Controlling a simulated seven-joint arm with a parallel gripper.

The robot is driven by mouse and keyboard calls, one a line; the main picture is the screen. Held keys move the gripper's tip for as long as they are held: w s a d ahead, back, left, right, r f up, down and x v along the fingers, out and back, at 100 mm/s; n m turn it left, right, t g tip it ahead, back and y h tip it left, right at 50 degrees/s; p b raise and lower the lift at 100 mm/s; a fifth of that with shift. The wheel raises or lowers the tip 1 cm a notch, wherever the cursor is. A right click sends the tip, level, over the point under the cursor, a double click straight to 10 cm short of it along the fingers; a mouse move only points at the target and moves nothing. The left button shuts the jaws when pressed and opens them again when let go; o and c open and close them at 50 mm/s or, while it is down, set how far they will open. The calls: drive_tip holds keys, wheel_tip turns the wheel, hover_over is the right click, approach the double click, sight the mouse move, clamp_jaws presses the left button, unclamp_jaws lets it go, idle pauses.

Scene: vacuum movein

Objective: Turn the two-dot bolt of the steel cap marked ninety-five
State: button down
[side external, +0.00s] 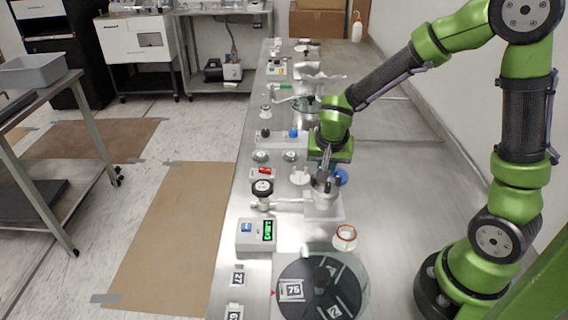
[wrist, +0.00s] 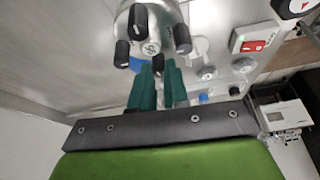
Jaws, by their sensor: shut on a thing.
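The steel cap (wrist: 150,32) fills the top middle of the wrist view, with a small label (wrist: 151,47) on its face that is too small to read surely. Several black bolts stand around it, such as the left one (wrist: 122,52) and the right one (wrist: 182,40). I cannot make out their dots. My gripper (wrist: 159,72) has its green fingers on either side of the lower black bolt (wrist: 158,64) and is shut on it. In the side view my gripper (side external: 325,172) points down at the steel cap (side external: 323,187), partly hiding it.
A pipe with a black-topped gauge (side external: 262,188) lies left of the cap. A box with a green display (side external: 256,236), a white-and-brown ring (side external: 344,237) and a dark disc (side external: 335,272) stand nearer the camera. The steel table (side external: 400,215) is bare to the right.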

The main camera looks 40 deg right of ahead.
drive_tip(key=n, duration=0.2)
drive_tip(key=n+t+y, duration=0.1)
drive_tip(key=n, duration=0.1)
drive_tip(key=shift+s+d+y, duration=0.1)
drive_tip(key=shift+d+y, duration=0.05)
drive_tip(key=shift+y, duration=0.15)
drive_tip(key=shift+d+n+t+y, duration=0.1)
drive_tip(key=shift+n+t+y, duration=0.45)
drive_tip(key=shift+n, duration=1.65)
drive_tip(key=shift+n+y, duration=0.3)
drive_tip(key=shift+y, duration=0.05)
drive_tip(key=c, duration=1.4)
unclamp_jaws()
drive_tip(key=shift+r, duration=0.1)
drive_tip(key=v, duration=1.6)
drive_tip(key=shift+r, duration=0.45)
drive_tip(key=shift+o, duration=0.5)
